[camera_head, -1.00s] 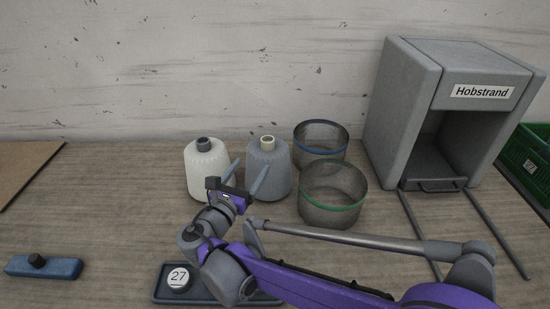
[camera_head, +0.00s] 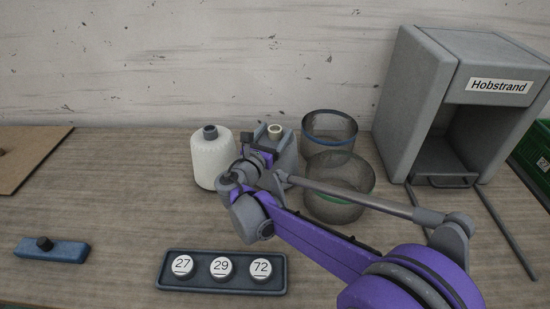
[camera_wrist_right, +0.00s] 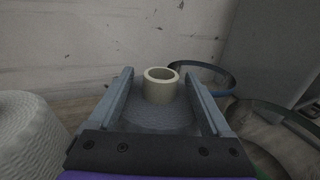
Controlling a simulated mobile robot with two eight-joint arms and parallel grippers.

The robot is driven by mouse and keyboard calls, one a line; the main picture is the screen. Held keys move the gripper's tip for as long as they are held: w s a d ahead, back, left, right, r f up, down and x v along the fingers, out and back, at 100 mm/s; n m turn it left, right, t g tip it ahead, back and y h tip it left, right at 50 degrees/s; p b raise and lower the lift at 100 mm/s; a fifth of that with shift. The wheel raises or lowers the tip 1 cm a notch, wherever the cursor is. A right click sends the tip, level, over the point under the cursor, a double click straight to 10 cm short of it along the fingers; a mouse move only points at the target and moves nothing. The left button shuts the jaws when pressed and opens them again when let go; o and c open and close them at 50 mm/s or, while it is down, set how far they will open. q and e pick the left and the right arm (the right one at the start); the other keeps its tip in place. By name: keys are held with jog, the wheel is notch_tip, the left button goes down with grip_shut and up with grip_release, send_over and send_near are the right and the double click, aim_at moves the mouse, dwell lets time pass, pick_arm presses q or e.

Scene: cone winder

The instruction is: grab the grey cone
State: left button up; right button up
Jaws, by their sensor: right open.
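The grey cone (camera_head: 288,154) stands upright on the table, with a cream tube end (camera_wrist_right: 161,86) at its top. In the head view my right arm and gripper hide much of its front. My right gripper (camera_head: 268,143) is open at the cone. In the right wrist view its two fingers (camera_wrist_right: 162,95) lie on either side of the cone's top, with the cream tube between them. I cannot tell whether the fingers touch the cone. My left gripper is not in view.
A white cone (camera_head: 213,160) with a dark tip stands close on the left. Two mesh baskets, one blue-banded (camera_head: 329,128) and one green-banded (camera_head: 338,205), stand close on the right. A grey Hobstrand machine (camera_head: 410,90) is further right. A tray (camera_head: 222,291) with numbered discs lies in front.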

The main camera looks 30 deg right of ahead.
jog(key=shift+w+d, duration=0.15)
jog(key=shift+d, duration=0.15)
grip_shut()
jog(key=shift+r, duration=0.1)
dwell(1.1)
